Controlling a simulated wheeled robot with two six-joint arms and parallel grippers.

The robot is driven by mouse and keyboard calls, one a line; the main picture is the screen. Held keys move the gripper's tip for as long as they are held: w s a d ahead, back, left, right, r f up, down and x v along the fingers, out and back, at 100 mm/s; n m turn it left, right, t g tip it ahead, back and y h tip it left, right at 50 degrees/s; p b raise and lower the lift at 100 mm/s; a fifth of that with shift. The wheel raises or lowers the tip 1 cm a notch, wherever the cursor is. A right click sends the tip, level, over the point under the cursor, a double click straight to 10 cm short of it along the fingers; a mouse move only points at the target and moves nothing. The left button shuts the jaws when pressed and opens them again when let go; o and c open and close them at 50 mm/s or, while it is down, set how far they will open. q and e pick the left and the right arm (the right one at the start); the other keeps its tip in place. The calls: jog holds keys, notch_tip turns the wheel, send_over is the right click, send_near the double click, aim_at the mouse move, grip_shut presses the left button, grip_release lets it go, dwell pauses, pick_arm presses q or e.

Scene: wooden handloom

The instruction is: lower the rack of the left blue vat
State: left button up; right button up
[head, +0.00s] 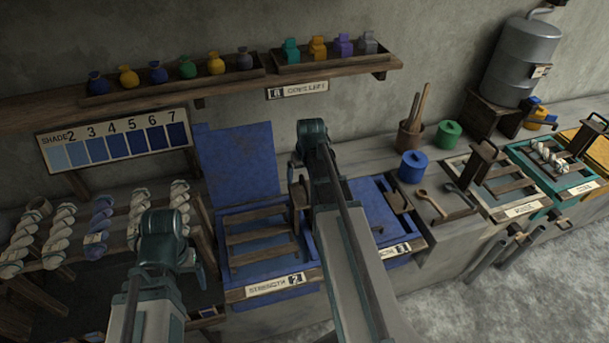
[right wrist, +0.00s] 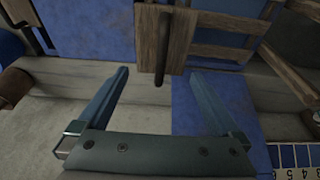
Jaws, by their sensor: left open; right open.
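The left blue vat (head: 226,277), labelled "STRENGTH 2", stands below my arms with its blue lid (head: 238,160) upright behind it. Its rack (head: 258,236) of wooden slats lies across the opening; its exact height is unclear. A wooden upright (head: 298,192) stands at the rack's right side. In the right wrist view, a wooden board with a dark bar handle (right wrist: 162,45) is ahead of my open right gripper (right wrist: 159,75), between the fingertip lines, not gripped. My right arm hides part of this in the head view. My left gripper (head: 178,268) is open and empty, left of the vat.
A second blue vat (head: 374,207) stands to the right, partly behind my right arm. White and blue yarn skeins (head: 98,226) hang at the left. A blue jar (head: 412,167), spoons and further vats (head: 503,196) line the bench rightward. A shelf (head: 180,92) runs above.

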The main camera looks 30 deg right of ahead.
aim_at(305, 183)
jog(key=shift+f+b, duration=1.6)
jog(key=shift+f, duration=0.55)
grip_shut()
